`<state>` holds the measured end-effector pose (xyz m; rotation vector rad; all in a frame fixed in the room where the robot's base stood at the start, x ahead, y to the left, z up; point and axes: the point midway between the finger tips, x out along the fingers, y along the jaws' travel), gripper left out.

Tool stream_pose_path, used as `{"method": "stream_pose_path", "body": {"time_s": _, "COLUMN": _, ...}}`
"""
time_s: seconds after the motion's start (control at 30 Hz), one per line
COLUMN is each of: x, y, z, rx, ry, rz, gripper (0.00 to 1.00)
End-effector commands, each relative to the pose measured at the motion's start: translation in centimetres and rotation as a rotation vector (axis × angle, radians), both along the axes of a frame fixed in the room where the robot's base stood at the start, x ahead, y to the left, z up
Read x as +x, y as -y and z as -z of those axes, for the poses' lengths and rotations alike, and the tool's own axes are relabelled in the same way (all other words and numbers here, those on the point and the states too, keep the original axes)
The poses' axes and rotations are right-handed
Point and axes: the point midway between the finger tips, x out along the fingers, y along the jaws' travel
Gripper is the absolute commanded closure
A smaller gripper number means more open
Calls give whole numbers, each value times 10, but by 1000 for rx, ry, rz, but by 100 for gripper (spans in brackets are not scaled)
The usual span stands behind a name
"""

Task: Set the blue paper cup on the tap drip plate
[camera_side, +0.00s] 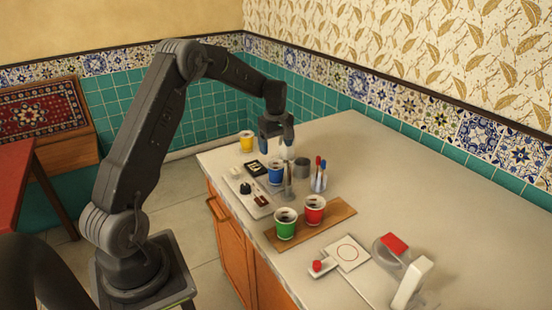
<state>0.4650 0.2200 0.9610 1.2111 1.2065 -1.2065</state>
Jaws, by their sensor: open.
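The blue paper cup (275,173) stands upright on the pale countertop, near its left side, with something dark inside. My gripper (283,153) points down and is open, just above the cup and slightly to its right in the picture. Whether the fingertips touch the cup, I cannot tell from this view.
Green (286,226) and red (314,212) cups stand on a wooden board (340,210) between the blue cup and plate. A yellow cup (246,143), grey cylinder (302,168), stick holder (320,181) and white tray (236,181) are close by.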

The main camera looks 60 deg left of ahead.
Motion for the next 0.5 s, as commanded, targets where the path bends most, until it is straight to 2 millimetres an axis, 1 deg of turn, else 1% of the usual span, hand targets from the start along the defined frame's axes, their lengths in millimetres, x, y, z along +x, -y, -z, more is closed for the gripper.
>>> {"method": "stream_pose_path", "body": {"time_s": 0.03, "x": 0, "y": 0, "z": -7, "rx": 1, "ry": 1, "rz": 0, "gripper": 17}}
{"method": "stream_pose_path", "body": {"time_s": 0.17, "x": 0, "y": 0, "z": -19, "rx": 0, "ry": 0, "rz": 1, "gripper": 17}}
{"method": "stream_pose_path", "body": {"time_s": 0.27, "x": -1, "y": 7, "z": -30, "rx": 5, "ry": 9, "rz": 27, "gripper": 17}}
{"method": "stream_pose_path", "body": {"time_s": 0.37, "x": -6, "y": 29, "z": -55, "rx": 21, "ry": 35, "rz": 116, "gripper": 17}}
{"method": "stream_pose_path", "body": {"time_s": 0.47, "x": -20, "y": 64, "z": -90, "rx": 50, "ry": 76, "rz": 268, "gripper": 17}}
{"method": "stream_pose_path", "body": {"time_s": 0.5, "x": -28, "y": 81, "z": -103, "rx": 63, "ry": 94, "rz": 340, "gripper": 17}}
